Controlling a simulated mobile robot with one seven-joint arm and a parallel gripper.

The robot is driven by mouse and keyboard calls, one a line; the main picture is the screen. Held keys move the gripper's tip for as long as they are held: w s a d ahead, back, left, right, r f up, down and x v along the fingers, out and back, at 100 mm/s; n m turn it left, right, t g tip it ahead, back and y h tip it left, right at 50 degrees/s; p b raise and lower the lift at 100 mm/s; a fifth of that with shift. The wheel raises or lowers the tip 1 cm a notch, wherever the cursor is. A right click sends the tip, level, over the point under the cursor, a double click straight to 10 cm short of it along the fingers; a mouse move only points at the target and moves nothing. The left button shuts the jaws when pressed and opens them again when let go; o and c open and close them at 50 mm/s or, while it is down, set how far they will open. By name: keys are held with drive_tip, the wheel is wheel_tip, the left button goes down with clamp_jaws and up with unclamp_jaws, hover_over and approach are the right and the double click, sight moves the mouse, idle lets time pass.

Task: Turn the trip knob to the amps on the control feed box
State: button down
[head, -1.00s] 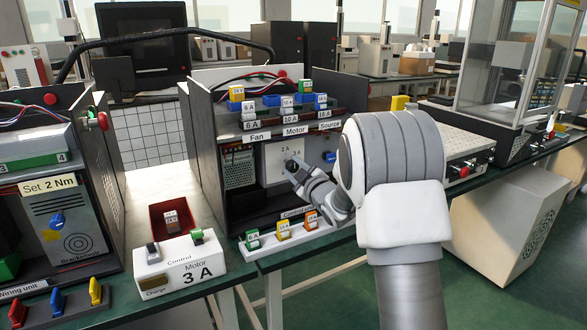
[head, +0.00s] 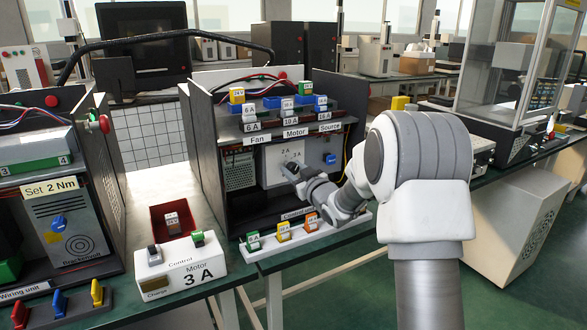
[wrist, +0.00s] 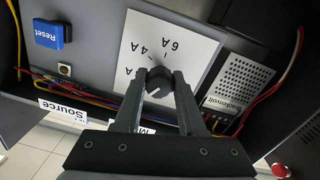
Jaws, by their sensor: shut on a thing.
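The trip knob (wrist: 158,82) is a round black knob on a white dial plate (wrist: 195,35) marked 6 A, 4 A and other values, upside down in the wrist view. The plate (head: 272,172) also shows in the head view, under the Motor label, with 2 A and 3 A readable. My gripper (wrist: 160,78) is shut on the knob, one finger on each side; in the head view it (head: 289,168) hides the knob. A pale line shows on the knob, but I cannot tell its exact setting. The white feed box (head: 180,268) in front reads Control, Motor, 3 A.
A blue Reset button (wrist: 48,34) is beside the plate. A grille (wrist: 238,82) and loose wires flank it. Green, yellow and orange breakers (head: 283,232) stand on a strip below my arm. A red tray (head: 172,214) sits to the left. The cabinet's side wall (head: 203,150) is close.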

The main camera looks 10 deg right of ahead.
drive_tip(key=m+p, duration=0.2)
drive_tip(key=m, duration=0.3)
drive_tip(key=shift+d, duration=0.1)
drive_tip(key=shift+m, duration=0.3)
idle(0.4)
drive_tip(key=c, duration=0.5)
unclamp_jaws()
drive_tip(key=p+v, duration=0.1)
drive_tip(key=v, duration=0.7)
drive_tip(key=p+v, duration=0.1)
drive_tip(key=v, duration=0.8)
drive_tip(key=shift+s+d+r, duration=0.1)
drive_tip(key=shift+s+r, duration=0.1)
drive_tip(key=shift+r, duration=0.05)
